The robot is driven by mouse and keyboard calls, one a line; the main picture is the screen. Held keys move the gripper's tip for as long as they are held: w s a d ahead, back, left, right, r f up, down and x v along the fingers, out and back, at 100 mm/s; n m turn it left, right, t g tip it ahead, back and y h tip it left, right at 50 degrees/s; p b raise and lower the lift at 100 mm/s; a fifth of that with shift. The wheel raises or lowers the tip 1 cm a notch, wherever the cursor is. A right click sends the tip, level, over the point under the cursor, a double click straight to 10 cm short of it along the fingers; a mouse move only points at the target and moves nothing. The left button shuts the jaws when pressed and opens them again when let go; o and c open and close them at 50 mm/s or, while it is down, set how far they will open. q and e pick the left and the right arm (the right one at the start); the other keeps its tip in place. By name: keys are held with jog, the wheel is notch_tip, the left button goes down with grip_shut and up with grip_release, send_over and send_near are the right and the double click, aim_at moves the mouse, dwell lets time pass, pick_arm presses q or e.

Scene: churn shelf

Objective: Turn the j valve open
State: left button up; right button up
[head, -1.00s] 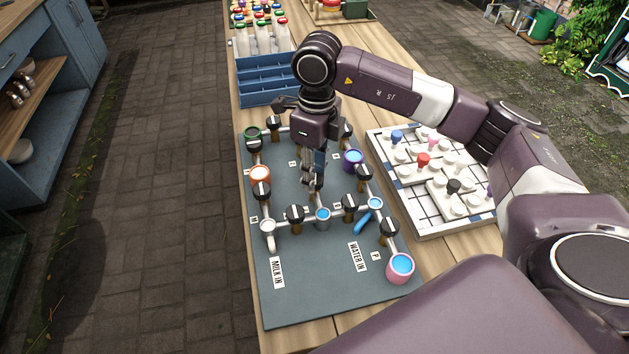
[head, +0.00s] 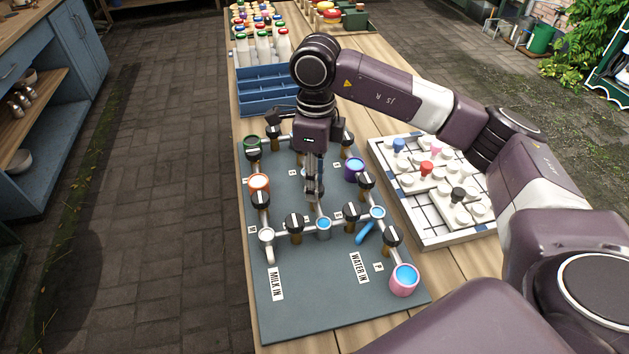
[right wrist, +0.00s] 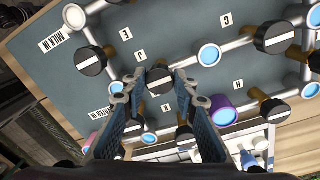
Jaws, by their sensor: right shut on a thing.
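The grey-blue valve board (head: 300,300) lies on the table, with pipes, cups and black knobs that each carry a white bar. My right gripper (head: 315,190) points down over the middle of the board and hides the knob under it in the head view. In the right wrist view, the black J valve knob (right wrist: 160,80) sits between the fingertips of my right gripper (right wrist: 158,95), with the J label beside it. Its white bar runs nearly level across that picture. The fingers are closed around the knob. My left gripper is not in view.
Other knobs stand close around the gripper, such as one at the left (head: 294,223) and one at the right (head: 352,212). A pink cup (head: 404,282) sits at the front right. A white peg board (head: 480,232) lies right; a blue rack (head: 262,100) stands behind.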

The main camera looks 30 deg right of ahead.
jog(key=o, duration=1.2)
jog(key=shift+c, duration=0.2)
jog(key=shift+r, duration=0.1)
notch_tip(320, 180, up, 12)
jog(key=shift+w+d, duration=0.2)
jog(key=shift+w, duration=0.05)
